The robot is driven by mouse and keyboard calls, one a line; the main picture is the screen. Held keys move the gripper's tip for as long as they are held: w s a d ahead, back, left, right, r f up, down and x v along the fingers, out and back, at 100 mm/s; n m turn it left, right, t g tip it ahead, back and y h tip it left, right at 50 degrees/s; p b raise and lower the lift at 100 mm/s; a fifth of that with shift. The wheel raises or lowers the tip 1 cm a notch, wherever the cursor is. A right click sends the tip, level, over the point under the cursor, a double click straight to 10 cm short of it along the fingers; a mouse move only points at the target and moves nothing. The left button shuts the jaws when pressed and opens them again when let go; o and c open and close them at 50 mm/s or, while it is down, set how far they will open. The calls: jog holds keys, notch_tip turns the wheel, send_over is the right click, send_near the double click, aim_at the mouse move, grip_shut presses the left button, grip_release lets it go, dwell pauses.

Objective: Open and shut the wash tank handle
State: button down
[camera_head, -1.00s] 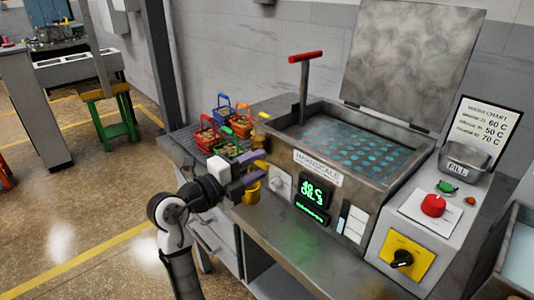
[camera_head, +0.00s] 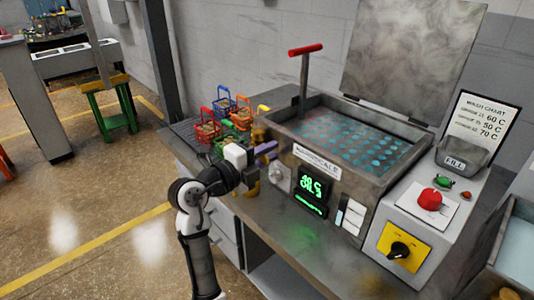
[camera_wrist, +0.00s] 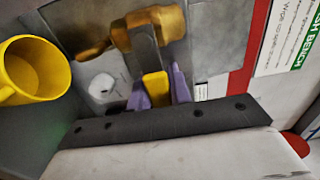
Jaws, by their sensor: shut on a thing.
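The wash tank (camera_head: 310,165) is a grey metal bath with pale blue liquid, its lid raised. On its left side is a brass valve (camera_wrist: 155,25), seen in the wrist view. A grey lever (camera_wrist: 146,50) comes from the valve and ends in a yellow grip (camera_wrist: 155,86), the tank handle. My gripper (camera_head: 266,150) is at the tank's left side in the head view. In the wrist view its purple fingers (camera_wrist: 158,88) are on both sides of the yellow grip, shut on it. In the head view my gripper mostly hides the handle.
A yellow cup (camera_wrist: 32,72) is left of the fingers in the wrist view. Several coloured baskets (camera_head: 222,122) stand on the bench behind my gripper. A red-topped T-bar (camera_head: 305,50) rises from the tank's back left. A control box (camera_head: 420,215) is at the right.

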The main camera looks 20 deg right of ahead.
aim_at(257, 130)
dwell(0.4)
jog(key=r+n+b, duration=0.1)
jog(key=n, duration=0.1)
jog(key=r+n+b, duration=0.1)
jog(key=n, duration=0.1)
jog(key=shift+w+n, duration=0.2)
jog(key=shift+n, duration=0.1)
jog(key=n, duration=0.1)
jog(key=r+n, duration=0.1)
jog(key=n, duration=0.1)
jog(key=w+n, duration=0.1)
jog(key=shift+a+r+n, duration=0.3)
jog(key=shift+r, duration=0.1)
jog(key=n, duration=0.1)
jog(key=w+n, duration=0.1)
jog(key=n, duration=0.1)
jog(key=r+n, duration=0.1)
jog(key=shift+w+a+n+p, duration=0.25)
jog(key=shift+w+n+p, duration=0.05)
jog(key=shift+w, duration=0.05)
jog(key=shift+w+a+r+n+p, duration=0.15)
jog(key=shift+w+n, duration=0.15)
jog(key=shift+n, duration=0.4)
jog(key=shift+w+a+f+n+p, duration=0.1)
jog(key=shift+w+n+p, duration=0.15)
jog(key=shift+n, duration=0.45)
jog(key=shift+w+a+r+n+p, duration=0.1)
jog(key=shift+w+n, duration=0.2)
jog(key=shift+n, duration=0.4)
